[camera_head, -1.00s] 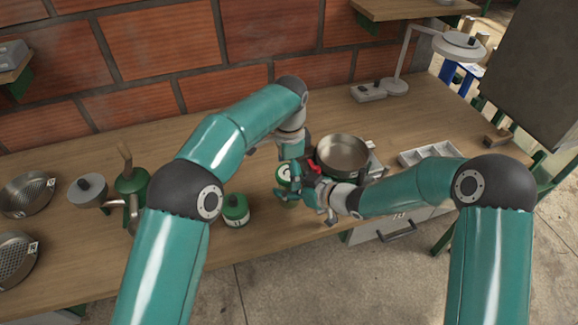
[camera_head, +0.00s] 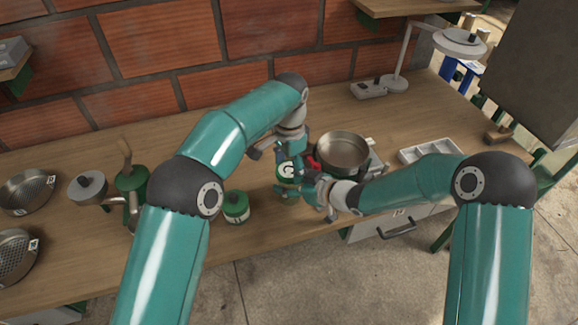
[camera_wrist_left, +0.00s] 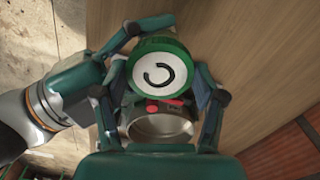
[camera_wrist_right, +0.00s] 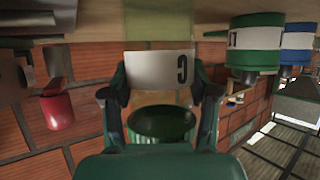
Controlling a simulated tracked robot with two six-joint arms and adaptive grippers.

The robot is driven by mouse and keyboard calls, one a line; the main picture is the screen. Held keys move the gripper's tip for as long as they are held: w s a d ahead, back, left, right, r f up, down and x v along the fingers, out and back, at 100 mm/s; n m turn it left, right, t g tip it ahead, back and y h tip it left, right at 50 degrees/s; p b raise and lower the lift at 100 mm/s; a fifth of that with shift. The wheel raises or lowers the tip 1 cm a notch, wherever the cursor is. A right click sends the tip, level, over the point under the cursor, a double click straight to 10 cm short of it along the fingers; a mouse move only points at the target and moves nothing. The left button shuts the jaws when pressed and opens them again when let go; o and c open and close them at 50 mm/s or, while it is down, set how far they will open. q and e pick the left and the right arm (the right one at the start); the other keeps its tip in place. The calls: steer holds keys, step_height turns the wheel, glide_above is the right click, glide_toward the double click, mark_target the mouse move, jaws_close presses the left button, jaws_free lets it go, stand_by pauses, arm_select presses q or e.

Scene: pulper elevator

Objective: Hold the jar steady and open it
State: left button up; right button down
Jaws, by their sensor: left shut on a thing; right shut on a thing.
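The jar (camera_head: 287,185) is green and stands upright near the table's front edge, mostly covered by my grippers in the head view. Its round green lid (camera_wrist_left: 160,62) has a white disc with a dark curved mark. My left gripper (camera_wrist_left: 165,75) reaches down from above, its fingers on both sides of the lid. My right gripper (camera_wrist_right: 160,92) comes from the right and is shut on the jar's body. A white label (camera_wrist_right: 160,70) with a dark mark shows between its fingers. I cannot tell whether the lid has turned or lifted.
A steel pan (camera_head: 343,153) with a red part beside it stands close right of the jar. Another green jar (camera_head: 236,207) stands left.

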arm_select(q)
steer(key=o, duration=1.3)
steer(key=shift+d, duration=0.1)
steer(key=shift+r, duration=0.2)
step_height(320, 180, up, 4)
steer(key=shift+r, duration=0.1)
steer(key=shift+c, duration=0.5)
step_height(320, 180, up, 3)
steer(key=m, duration=0.3)
steer(key=shift+f, duration=3.8)
